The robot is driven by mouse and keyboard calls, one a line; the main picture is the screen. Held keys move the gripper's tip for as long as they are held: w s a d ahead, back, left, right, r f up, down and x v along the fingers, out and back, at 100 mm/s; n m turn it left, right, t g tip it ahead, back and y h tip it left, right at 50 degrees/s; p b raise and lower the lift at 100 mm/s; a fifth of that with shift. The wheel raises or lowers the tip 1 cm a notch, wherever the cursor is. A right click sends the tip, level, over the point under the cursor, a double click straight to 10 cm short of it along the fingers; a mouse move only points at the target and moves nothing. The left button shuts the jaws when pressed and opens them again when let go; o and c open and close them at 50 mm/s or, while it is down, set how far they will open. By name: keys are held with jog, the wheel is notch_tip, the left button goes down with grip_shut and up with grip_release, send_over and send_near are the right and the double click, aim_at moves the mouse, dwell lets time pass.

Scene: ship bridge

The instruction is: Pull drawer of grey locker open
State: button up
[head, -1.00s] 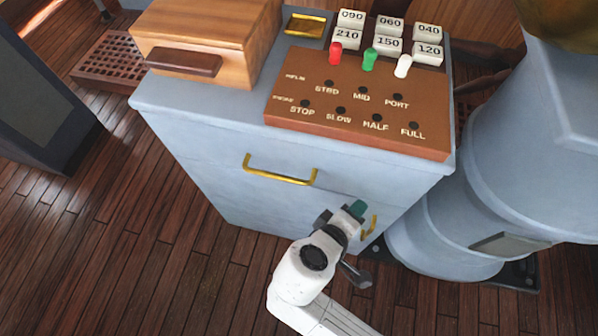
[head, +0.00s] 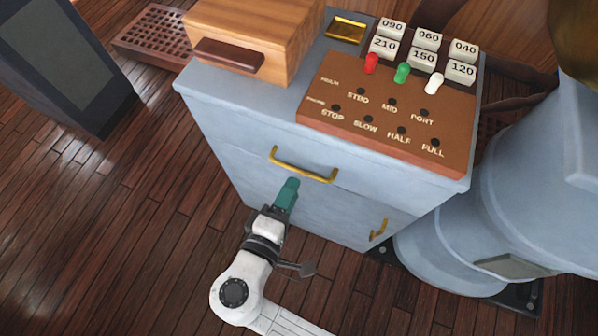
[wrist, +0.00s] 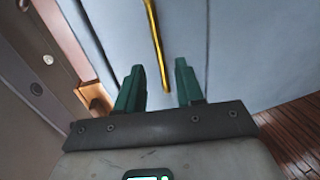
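The grey locker (head: 232,112) stands in the middle of the head view. Its drawer front carries a horizontal brass handle (head: 304,166), and the drawer looks shut. A smaller vertical brass handle (head: 378,230) sits on the door below. My gripper (head: 288,190) has green fingers and is just below the drawer handle, seemingly apart from it. The brass handle (wrist: 155,45) lies ahead, between the finger directions.
On the locker top are a wooden box (head: 265,35), a brown peg panel (head: 392,118) with red, green and white pegs, numbered white blocks (head: 425,48) and a brass tray (head: 346,29). A grey pedestal (head: 515,190) stands at right.

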aim_at(301, 173)
jog(key=shift+x, duration=2.65)
jog(key=shift+c, duration=0.3)
grip_shut()
